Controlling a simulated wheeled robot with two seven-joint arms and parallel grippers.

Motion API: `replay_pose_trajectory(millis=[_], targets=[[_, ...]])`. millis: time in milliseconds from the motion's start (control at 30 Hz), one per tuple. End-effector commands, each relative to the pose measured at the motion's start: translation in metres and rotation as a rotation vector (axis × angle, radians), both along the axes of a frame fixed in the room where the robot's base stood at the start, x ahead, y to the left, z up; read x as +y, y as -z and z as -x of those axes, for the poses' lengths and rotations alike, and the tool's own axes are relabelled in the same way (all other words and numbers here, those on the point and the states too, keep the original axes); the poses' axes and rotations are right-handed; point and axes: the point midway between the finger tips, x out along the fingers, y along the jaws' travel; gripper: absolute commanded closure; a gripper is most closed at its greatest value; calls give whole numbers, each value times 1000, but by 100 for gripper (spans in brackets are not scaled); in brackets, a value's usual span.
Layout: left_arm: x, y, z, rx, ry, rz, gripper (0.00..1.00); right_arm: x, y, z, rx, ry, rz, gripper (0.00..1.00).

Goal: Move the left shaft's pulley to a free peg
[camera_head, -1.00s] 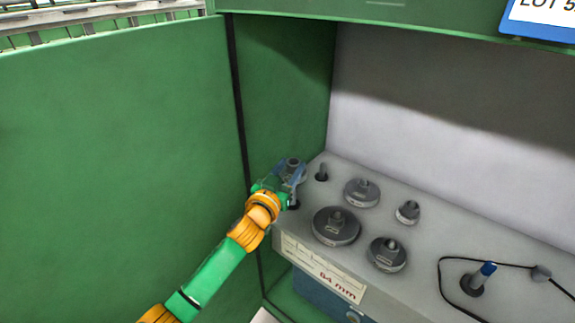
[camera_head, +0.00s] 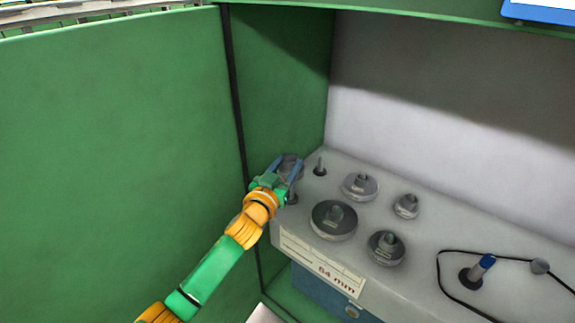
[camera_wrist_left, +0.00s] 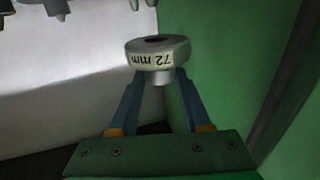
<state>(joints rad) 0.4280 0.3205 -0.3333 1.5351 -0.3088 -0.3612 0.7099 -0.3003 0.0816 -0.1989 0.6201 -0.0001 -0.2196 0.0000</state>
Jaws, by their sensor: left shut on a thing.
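My left gripper (camera_head: 286,174) is shut on a grey pulley (camera_head: 291,163) near the left end of the grey rack. In the left wrist view the same pulley (camera_wrist_left: 157,56) carries a pale label reading "72 mm" upside down, and the blue fingers (camera_wrist_left: 157,86) grip it at its narrower hub. A bare peg (camera_head: 320,168) stands at the back left of the rack. Another peg (camera_head: 292,198) stands at the front left, partly hidden by my gripper; the pulley is held above the rack. My right gripper is out of view. No left shaft can be made out.
Several pulleys sit on the grey rack (camera_head: 430,225), including a large front one (camera_head: 334,221) and a back one (camera_head: 360,187). A blue-tipped post (camera_head: 480,269) with a black cord stands at the right. A green wall (camera_head: 284,90) is close on the left.

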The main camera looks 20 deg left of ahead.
Motion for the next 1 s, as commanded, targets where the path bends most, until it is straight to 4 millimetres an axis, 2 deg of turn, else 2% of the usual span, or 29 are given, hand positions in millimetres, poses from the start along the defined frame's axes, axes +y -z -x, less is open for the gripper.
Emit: replay_pose_trajectory(millis=[533,1000], targets=[[0,4,0,-1,0,1,100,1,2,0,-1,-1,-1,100],[-1,24,0,-1,0,1,100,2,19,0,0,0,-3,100]])
